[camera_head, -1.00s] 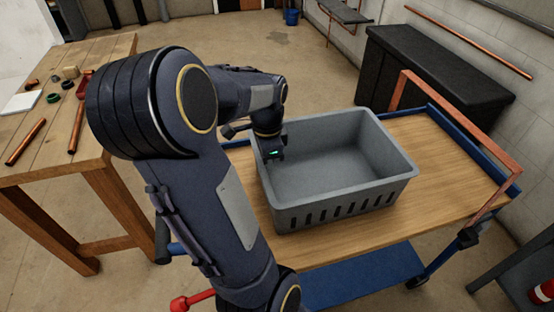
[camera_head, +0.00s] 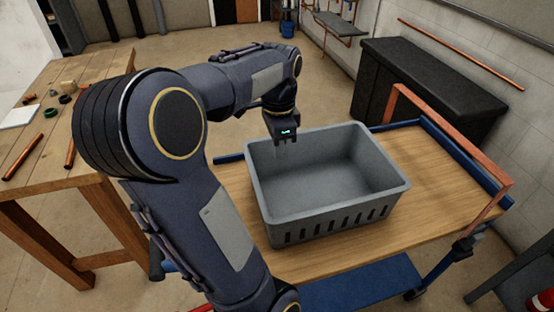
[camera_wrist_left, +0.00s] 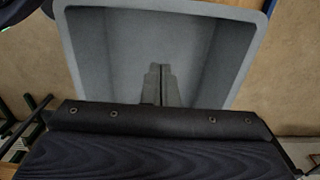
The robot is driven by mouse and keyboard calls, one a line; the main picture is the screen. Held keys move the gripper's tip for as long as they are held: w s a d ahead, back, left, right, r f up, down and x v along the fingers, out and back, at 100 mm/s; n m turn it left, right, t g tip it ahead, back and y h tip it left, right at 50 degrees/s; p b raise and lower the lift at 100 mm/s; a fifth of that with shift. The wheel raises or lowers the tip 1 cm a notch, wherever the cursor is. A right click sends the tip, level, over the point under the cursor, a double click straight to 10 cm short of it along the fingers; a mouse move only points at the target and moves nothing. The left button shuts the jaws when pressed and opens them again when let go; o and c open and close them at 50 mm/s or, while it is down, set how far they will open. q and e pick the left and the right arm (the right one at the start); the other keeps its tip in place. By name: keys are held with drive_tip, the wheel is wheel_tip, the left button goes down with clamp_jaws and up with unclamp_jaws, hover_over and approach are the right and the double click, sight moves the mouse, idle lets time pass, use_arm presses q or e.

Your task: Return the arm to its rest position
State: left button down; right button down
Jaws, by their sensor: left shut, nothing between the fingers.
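My left arm reaches in from the left in the head view, bent at the elbow. Its gripper (camera_head: 281,151) points down over the left back part of a grey plastic crate (camera_head: 335,216). The fingertips look close to the rim's height, and I cannot tell the exact gap. In the left wrist view the two fingers (camera_wrist_left: 158,84) are together with nothing between them. The crate (camera_wrist_left: 105,45) fills the upper part of that view, and its visible inside is empty. My right gripper is in neither view.
The crate stands on a wooden-topped blue cart (camera_head: 435,175) with a copper-coloured frame (camera_head: 447,118) at its right end. A wooden workbench (camera_head: 40,150) with copper pipes is at the left. A black cabinet (camera_head: 425,95) stands behind by the wall.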

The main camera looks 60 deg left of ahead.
use_arm(q)
drive_tip(key=shift+r, duration=0.45)
drive_tip(key=s+d+f+n+t+h, duration=0.1)
drive_tip(key=d+f+n+t+h, duration=0.1)
drive_tip(key=d, duration=1.1)
drive_tip(key=s+d+f+n+t+h, duration=0.1)
drive_tip(key=s+d+f+n+t, duration=0.1)
drive_tip(key=d, duration=1)
drive_tip(key=shift+d+f+n+t+h, duration=0.2)
drive_tip(key=shift+d+n+t+h, duration=0.2)
drive_tip(key=shift+t, duration=0.5)
